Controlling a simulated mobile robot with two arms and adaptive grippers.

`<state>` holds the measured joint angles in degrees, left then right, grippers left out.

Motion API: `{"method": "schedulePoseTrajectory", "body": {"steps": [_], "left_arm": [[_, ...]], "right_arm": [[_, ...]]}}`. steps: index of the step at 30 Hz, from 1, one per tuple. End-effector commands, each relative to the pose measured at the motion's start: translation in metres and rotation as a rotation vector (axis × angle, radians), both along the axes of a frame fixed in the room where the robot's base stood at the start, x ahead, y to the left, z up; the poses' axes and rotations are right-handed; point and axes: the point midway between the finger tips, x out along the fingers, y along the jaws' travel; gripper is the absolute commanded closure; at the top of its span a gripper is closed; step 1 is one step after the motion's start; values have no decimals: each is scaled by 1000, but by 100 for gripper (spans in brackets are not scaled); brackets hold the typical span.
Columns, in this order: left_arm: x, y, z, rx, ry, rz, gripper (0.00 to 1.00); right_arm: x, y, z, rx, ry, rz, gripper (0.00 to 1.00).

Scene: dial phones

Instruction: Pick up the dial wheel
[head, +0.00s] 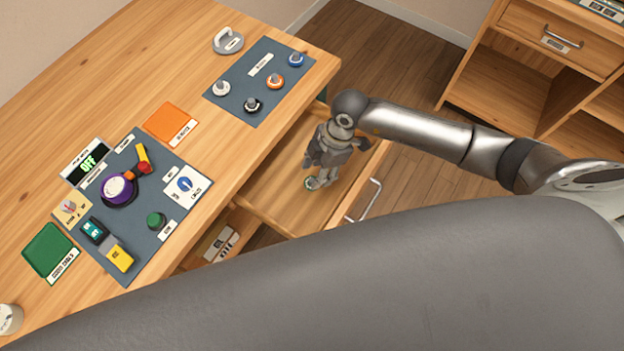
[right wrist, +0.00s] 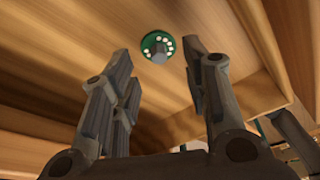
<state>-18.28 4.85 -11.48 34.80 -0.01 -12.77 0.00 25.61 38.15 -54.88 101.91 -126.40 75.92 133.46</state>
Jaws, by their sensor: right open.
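The dial wheel (right wrist: 157,45) is a small green disc with white dots and a grey knob at its centre. It lies inside the open wooden drawer (head: 278,190). In the head view only part of the dial wheel (head: 310,183) shows, beside my right gripper's fingertips. My right gripper (head: 320,181) reaches down into the drawer. In the right wrist view my right gripper (right wrist: 158,60) is open and empty, with the wheel beyond and between its fingertips. I cannot tell the exact gap. My left gripper does not show.
The drawer's front with its metal handle (head: 364,200) and its side walls surround my right gripper. A blue-grey mat (head: 230,109) with several knobbed dials lies on the desk above. A second mat (head: 139,236) holds a purple dial and several controls. An open lower shelf holds boxes (head: 218,243).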

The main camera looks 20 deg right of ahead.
Motion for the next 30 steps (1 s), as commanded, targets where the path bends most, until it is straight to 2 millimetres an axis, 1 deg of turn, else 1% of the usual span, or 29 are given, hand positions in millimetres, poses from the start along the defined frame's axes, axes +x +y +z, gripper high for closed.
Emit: {"method": "schedulePoseTrajectory", "body": {"steps": [3,7,11,16,17,21,26,27,30], "left_arm": [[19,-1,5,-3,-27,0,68],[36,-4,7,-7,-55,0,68],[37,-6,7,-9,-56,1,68],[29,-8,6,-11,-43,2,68],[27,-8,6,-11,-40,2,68],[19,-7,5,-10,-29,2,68],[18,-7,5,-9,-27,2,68],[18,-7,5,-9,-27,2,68],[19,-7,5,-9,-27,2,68]], "right_arm": [[1,7,-16,1,3,1,57],[1,11,-33,1,2,1,57],[1,13,-39,1,1,1,57],[1,13,-39,1,1,1,57],[1,13,-39,1,1,1,59],[1,13,-39,1,1,1,77],[0,13,-39,1,2,1,97],[0,12,-39,0,3,1,100],[-1,12,-40,-1,4,1,100]]}}
